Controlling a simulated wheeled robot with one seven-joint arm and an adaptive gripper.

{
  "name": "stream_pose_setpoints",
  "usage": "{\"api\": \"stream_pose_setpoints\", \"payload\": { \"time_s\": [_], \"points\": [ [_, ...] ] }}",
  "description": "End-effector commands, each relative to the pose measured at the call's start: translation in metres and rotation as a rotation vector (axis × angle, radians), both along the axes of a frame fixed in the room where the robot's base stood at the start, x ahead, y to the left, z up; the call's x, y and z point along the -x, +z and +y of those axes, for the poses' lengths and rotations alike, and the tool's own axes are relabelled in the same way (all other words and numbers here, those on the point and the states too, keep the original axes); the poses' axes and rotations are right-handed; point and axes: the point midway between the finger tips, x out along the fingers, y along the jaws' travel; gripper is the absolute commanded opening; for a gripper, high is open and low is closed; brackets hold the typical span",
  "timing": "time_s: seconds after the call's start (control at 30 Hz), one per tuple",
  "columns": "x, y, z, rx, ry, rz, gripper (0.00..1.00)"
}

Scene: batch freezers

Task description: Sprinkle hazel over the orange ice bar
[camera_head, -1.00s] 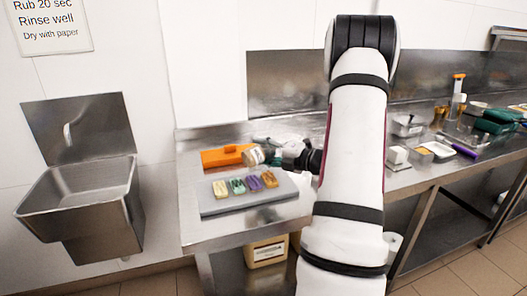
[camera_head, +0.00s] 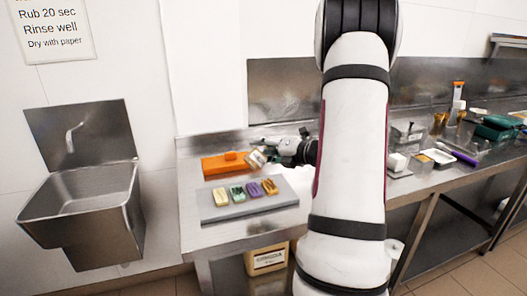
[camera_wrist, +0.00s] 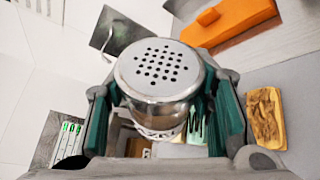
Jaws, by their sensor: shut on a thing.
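My gripper (camera_wrist: 165,105) is shut on a clear shaker (camera_wrist: 160,80) with a perforated metal lid. In the head view my gripper (camera_head: 276,149) holds the shaker (camera_head: 256,160) tilted, lid end down and to the left, above the back of the grey tray (camera_head: 232,212). The orange ice bar (camera_head: 269,187) is the rightmost bar on the tray, below and a little right of the shaker. It also shows in the wrist view (camera_wrist: 264,118), right of the gripper, with brown patches on top. The contents of the shaker are hard to make out.
Cream (camera_head: 221,197), green (camera_head: 237,193) and purple (camera_head: 253,190) bars lie left of the orange one. An orange block with a knob (camera_head: 216,168) sits behind the tray. More containers and a purple-handled tool (camera_head: 464,158) lie on the right counter. A sink (camera_head: 85,205) is at left.

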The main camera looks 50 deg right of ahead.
Motion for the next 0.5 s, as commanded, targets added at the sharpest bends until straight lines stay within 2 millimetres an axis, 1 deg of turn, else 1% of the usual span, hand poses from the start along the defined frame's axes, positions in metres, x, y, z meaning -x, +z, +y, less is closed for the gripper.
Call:
{"api": "stream_pose_setpoints", "payload": {
  "time_s": [0.17, 0.5],
  "points": [
    [0.000, 0.002, 0.000, 0.015, 0.001, 0.003, 0.20],
    [-0.002, 0.016, 0.001, 0.238, 0.001, 0.067, 0.19]
  ]
}}
